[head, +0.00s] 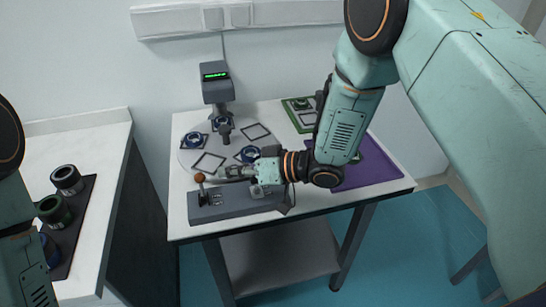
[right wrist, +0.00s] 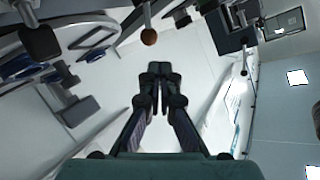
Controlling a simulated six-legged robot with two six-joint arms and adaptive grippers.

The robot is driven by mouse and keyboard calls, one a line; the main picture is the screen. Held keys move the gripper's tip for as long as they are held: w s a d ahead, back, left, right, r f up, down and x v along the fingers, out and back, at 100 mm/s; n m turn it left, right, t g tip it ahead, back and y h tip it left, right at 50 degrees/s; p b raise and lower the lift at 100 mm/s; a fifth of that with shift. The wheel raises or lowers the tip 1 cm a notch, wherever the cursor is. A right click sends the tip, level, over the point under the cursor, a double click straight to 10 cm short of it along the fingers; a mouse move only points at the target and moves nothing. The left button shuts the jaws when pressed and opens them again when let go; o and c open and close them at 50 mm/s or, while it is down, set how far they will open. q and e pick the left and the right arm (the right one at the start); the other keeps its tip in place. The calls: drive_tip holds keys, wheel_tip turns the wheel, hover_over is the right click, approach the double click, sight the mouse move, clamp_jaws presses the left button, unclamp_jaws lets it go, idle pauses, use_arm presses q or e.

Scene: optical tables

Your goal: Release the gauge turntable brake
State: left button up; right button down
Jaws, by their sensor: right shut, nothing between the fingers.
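The gauge turntable (head: 186,159) is a pale round disc on the white table, carrying dark square frames and blue-ringed round parts. In front of it, a grey block (head: 232,208) bears a lever with an orange-brown knob (head: 200,178), likely the brake lever. The knob also shows in the right wrist view (right wrist: 148,37), just beyond the fingertips. My right gripper (head: 222,173) is shut and empty, beside the knob on its right; whether they touch I cannot tell. It also shows in the right wrist view (right wrist: 159,78). My left gripper is out of view.
A grey gauge head with a green display (head: 215,75) stands over the turntable's back. A green-edged tray (head: 290,107) and a purple mat (head: 385,180) lie to the right, partly behind my right arm. A side counter at left holds dark cylinders (head: 67,179).

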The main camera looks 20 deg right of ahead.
drive_tip(key=w+r+v, duration=0.1)
drive_tip(key=v, duration=0.8)
drive_tip(key=shift+d+r, duration=0.15)
drive_tip(key=shift+d, duration=0.05)
drive_tip(key=shift+s, duration=0.2)
drive_tip(key=shift+w, duration=0.1)
